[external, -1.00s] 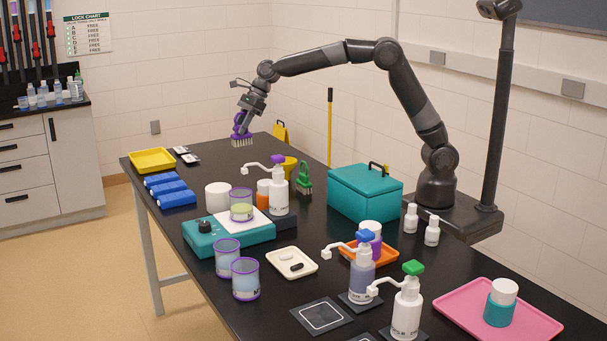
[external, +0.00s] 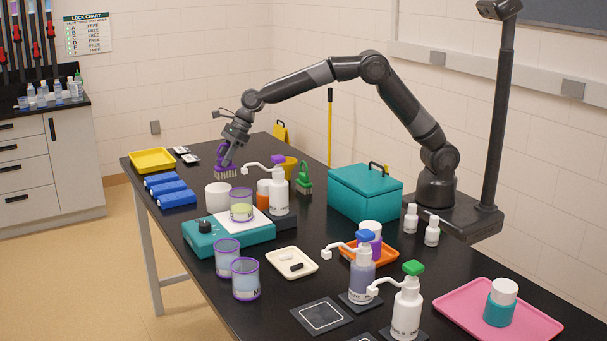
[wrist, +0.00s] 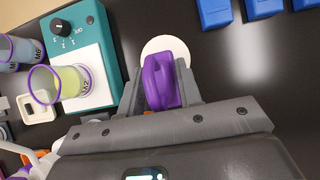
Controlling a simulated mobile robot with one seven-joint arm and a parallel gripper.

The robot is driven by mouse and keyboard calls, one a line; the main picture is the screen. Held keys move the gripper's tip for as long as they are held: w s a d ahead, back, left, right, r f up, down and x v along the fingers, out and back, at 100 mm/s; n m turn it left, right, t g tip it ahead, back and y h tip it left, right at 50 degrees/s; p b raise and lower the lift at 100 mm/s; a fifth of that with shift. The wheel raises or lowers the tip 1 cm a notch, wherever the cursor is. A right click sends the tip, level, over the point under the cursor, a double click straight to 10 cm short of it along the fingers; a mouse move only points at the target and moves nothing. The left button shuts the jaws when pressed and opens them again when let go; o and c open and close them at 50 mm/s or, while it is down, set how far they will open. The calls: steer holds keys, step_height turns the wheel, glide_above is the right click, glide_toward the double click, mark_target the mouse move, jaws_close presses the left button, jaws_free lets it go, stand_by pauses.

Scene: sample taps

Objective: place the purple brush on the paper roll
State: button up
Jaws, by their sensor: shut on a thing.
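The purple brush (external: 223,157) is held upright, with its pale bristles facing down. My gripper (external: 229,153) is shut on its purple handle. The handle also shows between my fingers in the wrist view (wrist: 160,82). The paper roll (external: 217,196) is a short white cylinder standing on the black bench. In the external view the brush is just above the roll's top in the picture, apart from it. In the wrist view the roll's white round top (wrist: 172,43) shows beyond the brush, partly hidden by the handle and fingers. The bristles are hidden there.
Blue blocks (external: 168,187) lie left of the roll. A teal device (external: 245,236) with a purple-rimmed beaker (external: 241,211) stands in front. White and orange bottles (external: 279,196) and a green brush (external: 304,181) stand to the right. A yellow tray (external: 152,160) lies at the far left.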

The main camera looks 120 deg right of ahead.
steer(key=shift+f, duration=1.5)
steer(key=shift+f, duration=0.1)
steer(key=o, duration=1.1)
steer(key=shift+c, duration=0.2)
